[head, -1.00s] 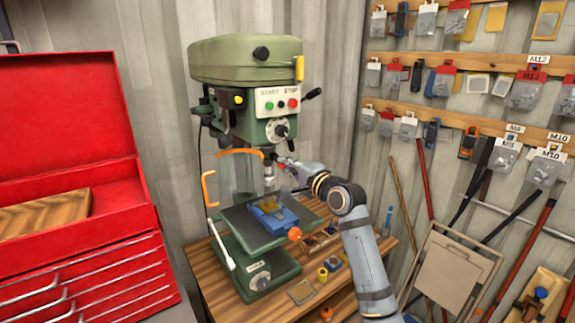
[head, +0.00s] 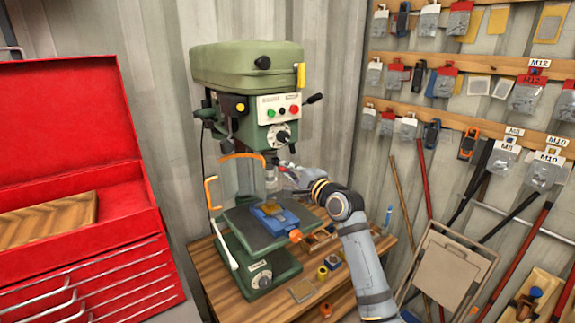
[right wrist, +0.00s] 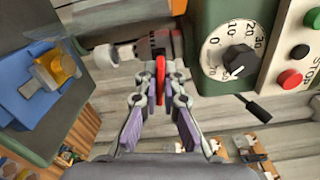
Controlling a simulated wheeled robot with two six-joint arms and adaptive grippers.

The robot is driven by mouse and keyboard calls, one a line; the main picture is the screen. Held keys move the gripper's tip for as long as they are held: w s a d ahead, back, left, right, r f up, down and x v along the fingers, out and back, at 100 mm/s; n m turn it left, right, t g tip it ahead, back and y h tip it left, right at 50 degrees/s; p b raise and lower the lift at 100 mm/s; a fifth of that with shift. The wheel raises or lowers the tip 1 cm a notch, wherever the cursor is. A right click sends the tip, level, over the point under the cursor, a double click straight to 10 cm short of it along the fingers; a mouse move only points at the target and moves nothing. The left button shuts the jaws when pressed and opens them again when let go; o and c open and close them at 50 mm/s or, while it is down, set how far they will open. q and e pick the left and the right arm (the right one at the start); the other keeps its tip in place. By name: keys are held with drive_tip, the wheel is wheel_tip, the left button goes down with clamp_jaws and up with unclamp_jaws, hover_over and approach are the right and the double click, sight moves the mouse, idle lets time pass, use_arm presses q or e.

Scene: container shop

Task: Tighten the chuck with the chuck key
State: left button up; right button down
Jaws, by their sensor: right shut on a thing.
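The green drill press (head: 250,72) stands on the wooden bench, its grey chuck (head: 271,180) hanging below the head. In the right wrist view, where the picture lies on its side, the pale chuck (right wrist: 104,56) shows left of my right gripper (right wrist: 160,84). The fingers are shut on the red handle of the chuck key (right wrist: 160,72). The key's dark shaft lies beyond the fingers, close to the chuck. I cannot tell whether its tip sits in a chuck hole. In the head view my right gripper (head: 284,171) is just right of the chuck. My left gripper is out of view.
A blue vise (head: 267,217) with a yellowish workpiece sits on the press table under the chuck. Small parts lie on the bench (head: 225,268). A red toolbox (head: 75,150) fills the left.

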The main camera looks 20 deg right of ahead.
drive_tip(key=shift+m+p, duration=0.35)
drive_tip(key=shift+m, duration=0.05)
